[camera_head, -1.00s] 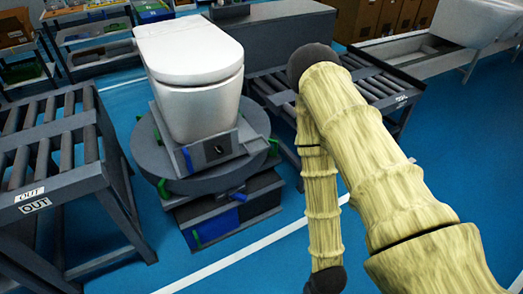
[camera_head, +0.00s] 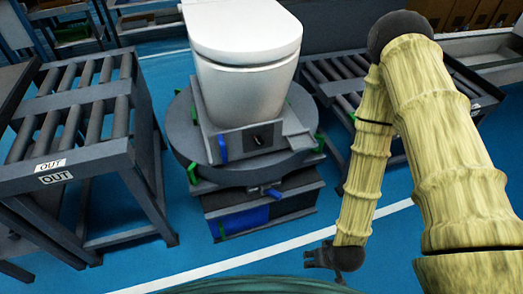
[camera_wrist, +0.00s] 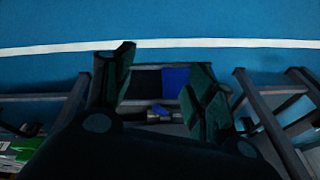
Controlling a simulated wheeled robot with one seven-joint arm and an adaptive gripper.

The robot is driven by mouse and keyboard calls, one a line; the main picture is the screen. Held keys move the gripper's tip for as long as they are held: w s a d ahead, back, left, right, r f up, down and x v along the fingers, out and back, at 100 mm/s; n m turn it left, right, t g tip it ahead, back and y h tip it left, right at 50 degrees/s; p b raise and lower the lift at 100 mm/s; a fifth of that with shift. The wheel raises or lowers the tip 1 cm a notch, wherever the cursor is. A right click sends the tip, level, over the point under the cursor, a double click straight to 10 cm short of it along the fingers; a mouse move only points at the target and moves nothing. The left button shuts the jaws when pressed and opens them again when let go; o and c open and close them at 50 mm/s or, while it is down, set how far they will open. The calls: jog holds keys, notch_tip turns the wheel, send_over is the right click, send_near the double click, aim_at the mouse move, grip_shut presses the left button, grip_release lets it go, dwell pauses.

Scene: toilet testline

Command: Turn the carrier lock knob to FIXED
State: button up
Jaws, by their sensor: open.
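The carrier (camera_head: 236,142) is a grey block under the white toilet (camera_head: 245,60), on a round dark turntable (camera_head: 185,135). The lock knob (camera_head: 257,140) is a small dark knob on the carrier's front face. Its markings are too small to read, so its setting cannot be told. My gripper (camera_head: 322,258) hangs low at the front, right of the turntable stand and apart from the knob. In the wrist view, my gripper (camera_wrist: 160,75) has its two dark fingers spread with nothing held between them. The knob cannot be made out there.
A blue lever (camera_head: 223,148) stands left of the knob. Green clips (camera_head: 193,173) sit around the turntable. A roller table (camera_head: 75,140) marked OUT stands left, and another roller conveyor (camera_head: 335,90) is behind my arm. Blue floor (camera_head: 380,245) with a white line is open in front.

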jog(key=w+a+f+t+y+b, duration=0.1)
jog(key=w+a+f+t+b, duration=0.25)
jog(key=w+b, duration=0.45)
jog(key=n+t+y+b, duration=0.1)
jog(key=t+y+b, duration=0.3)
jog(key=t+b, duration=0.95)
send_near(261, 143)
jog(key=w+a+g+b, duration=0.1)
jog(key=w+b, duration=0.1)
jog(key=w, duration=0.1)
jog(key=w+r+g+b, duration=0.1)
jog(key=w+b, duration=0.1)
jog(key=w+a+r+g+b, duration=0.1)
jog(key=w+b, duration=0.1)
jog(key=w, duration=0.1)
jog(key=shift+w+a+r, duration=0.15)
jog(key=shift+w+a, duration=0.2)
jog(key=shift+a, duration=0.05)
jog(key=shift+c, duration=0.5)
jog(key=c, duration=0.9)
